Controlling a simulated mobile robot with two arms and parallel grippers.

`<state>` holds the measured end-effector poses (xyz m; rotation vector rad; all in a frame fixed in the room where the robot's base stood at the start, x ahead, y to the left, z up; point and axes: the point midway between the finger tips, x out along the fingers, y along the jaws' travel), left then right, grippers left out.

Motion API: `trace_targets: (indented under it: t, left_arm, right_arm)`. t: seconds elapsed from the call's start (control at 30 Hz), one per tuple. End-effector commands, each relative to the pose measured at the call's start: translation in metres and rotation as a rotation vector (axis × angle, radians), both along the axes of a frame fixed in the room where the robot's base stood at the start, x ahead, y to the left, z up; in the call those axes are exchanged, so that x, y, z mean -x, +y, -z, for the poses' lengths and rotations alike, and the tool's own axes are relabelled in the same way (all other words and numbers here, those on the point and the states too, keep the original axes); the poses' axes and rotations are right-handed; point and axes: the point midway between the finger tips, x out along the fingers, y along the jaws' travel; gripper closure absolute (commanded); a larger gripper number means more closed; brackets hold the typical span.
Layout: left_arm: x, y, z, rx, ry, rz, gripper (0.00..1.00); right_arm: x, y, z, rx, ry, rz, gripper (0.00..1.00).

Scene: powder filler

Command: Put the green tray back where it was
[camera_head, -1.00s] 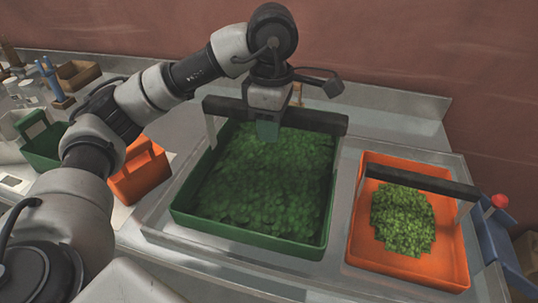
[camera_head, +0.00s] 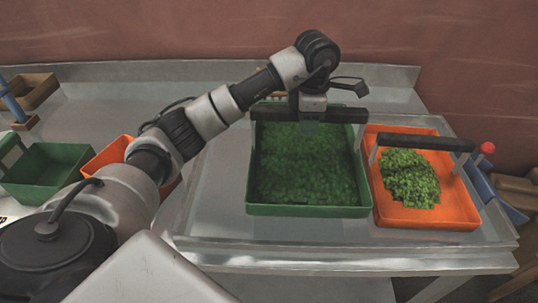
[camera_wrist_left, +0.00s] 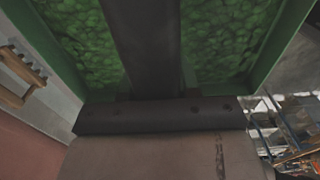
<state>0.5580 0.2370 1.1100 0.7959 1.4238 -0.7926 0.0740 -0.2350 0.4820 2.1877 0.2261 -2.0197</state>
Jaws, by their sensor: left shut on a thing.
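The large green tray (camera_head: 305,211), full of dark green leafy pieces, is right of centre in the head view, over the metal table. My left gripper (camera_head: 311,120) is above its far half, shut on the tray's dark handle bar (camera_head: 345,115). In the left wrist view the dark bar (camera_wrist_left: 145,45) runs up to the gripper (camera_wrist_left: 158,98), with green tray contents on both sides. I cannot tell whether the tray's base touches the table. My right gripper is not in view.
An orange tray (camera_head: 435,216) with lighter green leaves sits close against the green tray's right side. A small green container (camera_head: 25,190) and a small orange container (camera_head: 112,155) are at left, partly behind my arm. Bare metal table (camera_head: 215,170) lies left of the green tray.

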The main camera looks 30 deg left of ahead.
Motion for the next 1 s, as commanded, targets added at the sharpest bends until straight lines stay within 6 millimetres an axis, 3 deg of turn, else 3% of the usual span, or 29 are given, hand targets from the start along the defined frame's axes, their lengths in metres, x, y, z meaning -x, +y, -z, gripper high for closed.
trace_targets:
  t: [0.17,0.4,0.6,0.8,1.0]
  left_arm:
    - [0.014,0.041,0.021,-0.002,0.003,-0.005,1.0]
    - [0.027,0.079,0.046,0.001,0.001,-0.001,1.0]
    - [0.03,0.086,0.056,0.001,0.0,0.001,1.0]
    - [0.03,0.086,0.083,0.002,0.002,0.001,1.0]
    - [0.029,0.087,0.093,0.001,-0.003,0.002,1.0]
  right_arm:
    - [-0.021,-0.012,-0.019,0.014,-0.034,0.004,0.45]
    - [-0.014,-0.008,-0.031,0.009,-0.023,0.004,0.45]
    - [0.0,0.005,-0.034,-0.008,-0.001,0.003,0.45]
    - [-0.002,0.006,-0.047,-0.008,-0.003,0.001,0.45]
    - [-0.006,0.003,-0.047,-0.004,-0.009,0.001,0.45]
